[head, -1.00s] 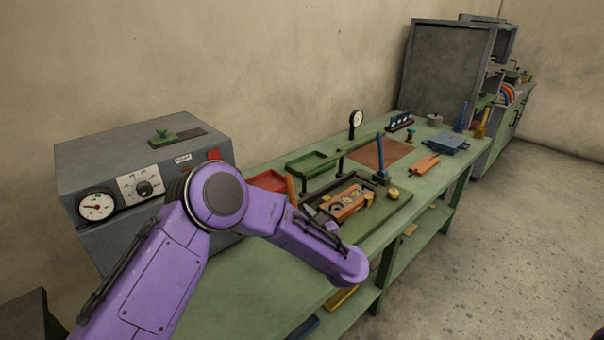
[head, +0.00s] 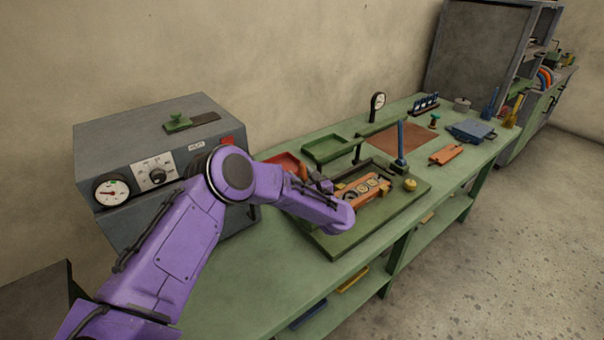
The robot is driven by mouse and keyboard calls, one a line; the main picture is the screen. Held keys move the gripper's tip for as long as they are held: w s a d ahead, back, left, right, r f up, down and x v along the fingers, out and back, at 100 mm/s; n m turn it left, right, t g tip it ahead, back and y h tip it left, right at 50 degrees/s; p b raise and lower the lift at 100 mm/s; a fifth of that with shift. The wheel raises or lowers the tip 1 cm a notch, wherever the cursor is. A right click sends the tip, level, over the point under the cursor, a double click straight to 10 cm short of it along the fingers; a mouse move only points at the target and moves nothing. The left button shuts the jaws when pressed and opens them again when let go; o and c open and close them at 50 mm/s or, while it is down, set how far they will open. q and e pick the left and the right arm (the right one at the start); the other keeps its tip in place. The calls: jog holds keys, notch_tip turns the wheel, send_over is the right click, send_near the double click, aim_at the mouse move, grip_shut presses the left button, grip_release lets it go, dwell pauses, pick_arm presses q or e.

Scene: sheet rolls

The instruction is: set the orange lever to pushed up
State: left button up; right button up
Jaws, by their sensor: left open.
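A small orange upright piece (head: 303,170), which looks like the orange lever, shows just behind my left forearm at the left end of the green board (head: 350,238). Its lower part is hidden, so I cannot tell its exact setting. My left gripper (head: 322,184) is small and partly hidden by my purple arm; it is open, close to the orange piece on its right side. I cannot tell whether they touch. My right gripper is not in view.
A blue upright lever (head: 401,142) and a yellow knob (head: 410,184) stand on the board, by an orange block with round parts (head: 362,187). A grey control box (head: 150,145) stands at left. The bench's front left is clear.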

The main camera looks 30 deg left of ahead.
pick_arm(q)
jog(key=shift+s+r, duration=0.1)
jog(key=shift+s, duration=0.05)
jog(key=shift+c, duration=0.5)
grip_shut()
jog(key=shift+d+f+b, duration=0.2)
jog(key=shift+d+b, duration=0.1)
jog(key=shift+b, duration=0.35)
jog(key=s+d+m+t+y+b, duration=0.2)
jog(key=d+b, duration=0.5)
jog(key=b, duration=0.7)
jog(key=shift+s+r+t+y, duration=0.5)
jog(key=shift+t+y, duration=0.9)
jog(key=shift+y, duration=0.2)
jog(key=shift+o, duration=0.5)
grip_release()
jog(key=shift+a, duration=0.1)
